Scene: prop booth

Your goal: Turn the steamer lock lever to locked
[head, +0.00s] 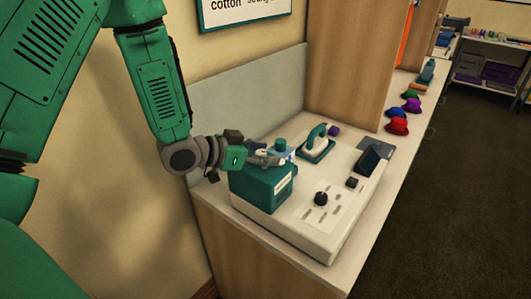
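The steamer (290,232) is a white, low unit on the counter, with a green tank (262,188) at its left end. A black round knob (321,199) sits on its front panel among printed marks. A smaller dark block (352,182) and a dark tilted piece (369,160) are farther right. I cannot tell for sure which part is the lock lever. My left gripper (272,158) is just above or at the tank's top, close to a teal cap (281,145). Its fingers are small and overlap the parts behind them, so contact and opening are unclear. My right gripper is out of view.
A teal-and-white iron (318,141) sits at the back of the steamer, near a purple block (334,131). Colored hats (397,126) line the counter farther right. A grey panel (240,95) and a wooden upright (345,60) stand behind. Dark floor is open at right.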

